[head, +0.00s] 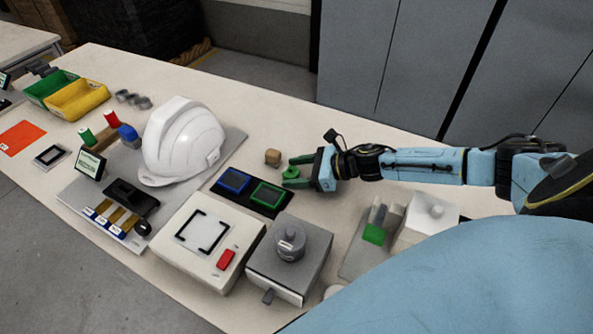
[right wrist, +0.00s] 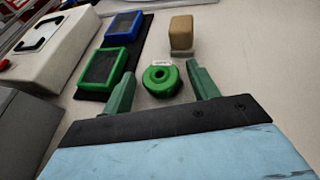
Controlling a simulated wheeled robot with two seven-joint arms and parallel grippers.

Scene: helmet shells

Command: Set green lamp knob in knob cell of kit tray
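The green lamp knob (head: 291,172) is a round green piece with a dark centre hole, lying on the table. It also shows in the right wrist view (right wrist: 161,79), with a small white label behind it. My right gripper (head: 300,171) is open, its green fingers on either side of the knob. In the right wrist view (right wrist: 163,88) gaps show between the knob and both fingers. I cannot tell for sure which holder is the kit tray; a grey board (head: 77,197) carries a black holder with labelled slots. My left gripper is not in view.
A black mat with a blue frame (head: 233,181) and a green frame (head: 268,195) lies left of the knob. A tan block (head: 272,157) is close behind. A white helmet (head: 183,143), a white box (head: 207,240) and a grey box (head: 289,259) stand nearby.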

